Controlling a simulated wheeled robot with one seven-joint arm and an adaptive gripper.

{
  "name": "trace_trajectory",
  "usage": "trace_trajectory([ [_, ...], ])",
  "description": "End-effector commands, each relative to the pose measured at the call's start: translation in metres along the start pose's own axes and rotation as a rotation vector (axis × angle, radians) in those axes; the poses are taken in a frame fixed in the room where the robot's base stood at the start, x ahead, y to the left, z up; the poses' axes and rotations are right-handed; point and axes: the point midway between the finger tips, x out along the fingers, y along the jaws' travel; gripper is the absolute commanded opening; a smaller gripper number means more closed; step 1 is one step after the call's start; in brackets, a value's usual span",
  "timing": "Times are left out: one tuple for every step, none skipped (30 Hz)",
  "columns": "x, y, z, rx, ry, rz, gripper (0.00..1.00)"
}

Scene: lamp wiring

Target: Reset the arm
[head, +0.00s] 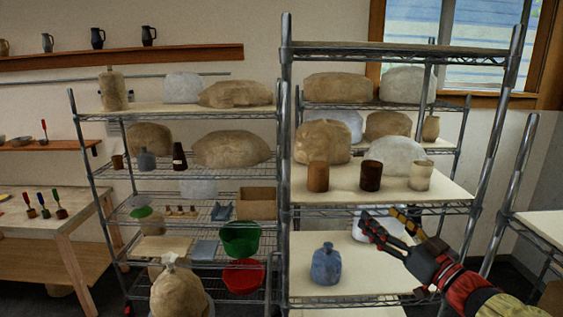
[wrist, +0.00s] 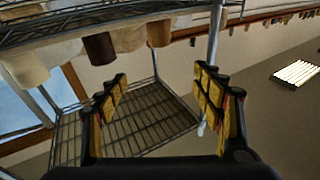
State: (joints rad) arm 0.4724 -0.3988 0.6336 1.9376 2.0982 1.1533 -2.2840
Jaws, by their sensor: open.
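My gripper (head: 385,221) is in front of the near wire rack at the right of the head view. Its fingers point left and are spread apart. Nothing shows between them. In the wrist view, the two yellow-padded fingers of my gripper (wrist: 160,92) stand wide apart, with an empty wire shelf (wrist: 125,125) visible beyond them. A white rounded thing (head: 372,228) lies partly hidden behind the gripper on the rack's shelf.
The near rack (head: 286,150) holds three cups, the middle one dark brown (head: 371,176), above my gripper. A blue jar (head: 326,264) stands on the shelf left of it. Another rack with green (head: 240,240) and red bins (head: 243,277) stands further left. A metal post (head: 507,190) rises at right.

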Motion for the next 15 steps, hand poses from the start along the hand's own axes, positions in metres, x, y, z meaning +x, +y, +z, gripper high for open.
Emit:
trace_trajectory([
  [0.0, 0.0, 0.001, 0.024, -0.002, 0.0, 0.67],
  [0.0, 0.0, 0.001, 0.042, -0.002, 0.001, 0.67],
  [0.0, 0.001, 0.002, 0.065, -0.003, 0.002, 0.67],
  [0.0, 0.001, 0.002, 0.083, -0.004, 0.002, 0.67],
  [0.0, 0.001, 0.003, 0.102, -0.007, 0.002, 0.67],
  [0.0, 0.0, 0.004, 0.128, -0.011, 0.001, 0.67],
  [0.0, -0.001, 0.005, 0.147, -0.017, -0.001, 0.67],
  [0.0, -0.001, 0.007, 0.168, -0.023, -0.003, 0.67],
  [0.0, -0.003, 0.01, 0.198, -0.035, -0.007, 0.67],
  [0.0, -0.004, 0.012, 0.222, -0.044, -0.01, 0.67],
  [-0.001, -0.005, 0.016, 0.247, -0.056, -0.013, 0.67],
  [-0.001, -0.008, 0.021, 0.281, -0.074, -0.018, 0.67],
  [-0.002, -0.01, 0.026, 0.308, -0.092, -0.022, 0.67],
  [-0.003, -0.012, 0.031, 0.336, -0.108, -0.025, 0.67],
  [-0.005, -0.017, 0.039, 0.377, -0.136, -0.03, 0.67],
])
